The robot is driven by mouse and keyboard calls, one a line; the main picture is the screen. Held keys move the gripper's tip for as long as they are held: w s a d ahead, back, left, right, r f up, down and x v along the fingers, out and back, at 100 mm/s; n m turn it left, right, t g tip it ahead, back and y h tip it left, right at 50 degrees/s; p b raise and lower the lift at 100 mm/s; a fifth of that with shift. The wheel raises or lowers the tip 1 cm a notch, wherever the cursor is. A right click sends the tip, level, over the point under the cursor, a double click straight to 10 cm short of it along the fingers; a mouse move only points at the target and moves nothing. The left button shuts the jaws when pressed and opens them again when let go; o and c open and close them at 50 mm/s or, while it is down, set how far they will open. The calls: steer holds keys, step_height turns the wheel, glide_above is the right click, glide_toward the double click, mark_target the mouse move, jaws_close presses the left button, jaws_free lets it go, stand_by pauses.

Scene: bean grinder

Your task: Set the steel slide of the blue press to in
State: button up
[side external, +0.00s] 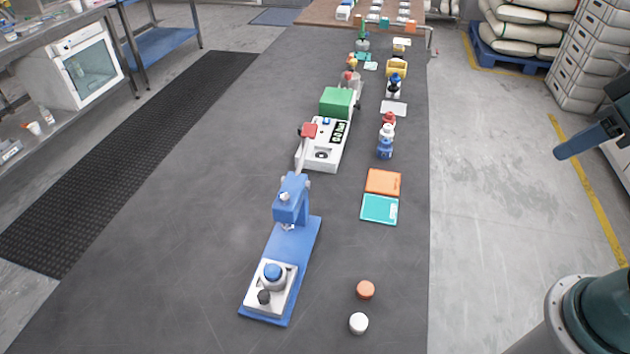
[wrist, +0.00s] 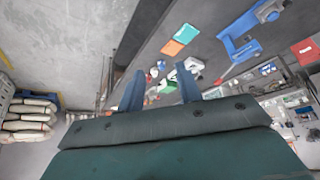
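The blue press (side external: 308,240) stands on the dark table in the front half of the side external view, with a red-ended lever raised at its back. Its steel slide (side external: 284,303) is a pale plate at the front end of the blue base, clear of the press head, carrying a blue-topped round part and a black knob (side external: 264,297). The press also shows in the wrist view (wrist: 240,45), at upper right. My gripper (wrist: 158,82) is open and empty, its two blue fingers apart. In the side external view, a finger (side external: 588,139) shows at the right edge, far from the press.
Orange (side external: 383,182) and teal (side external: 379,209) pads lie right of the press. An orange puck (side external: 366,289) and a white puck (side external: 358,323) sit near the front. A white machine with a green block (side external: 337,102) stands behind. The table's left side is clear.

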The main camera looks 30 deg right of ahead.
steer(key=shift+o, duration=0.7)
steer(key=w+a+r+m+g+y, duration=0.1)
steer(key=w+a+r+m+g, duration=0.15)
steer(key=w+a, duration=0.55)
steer(key=m+g+h, duration=0.1)
steer(key=m+g, duration=0.2)
steer(key=m, duration=0.1)
glide_above(263, 296)
step_height(263, 296, down, 14)
steer(key=shift+f, duration=6.85)
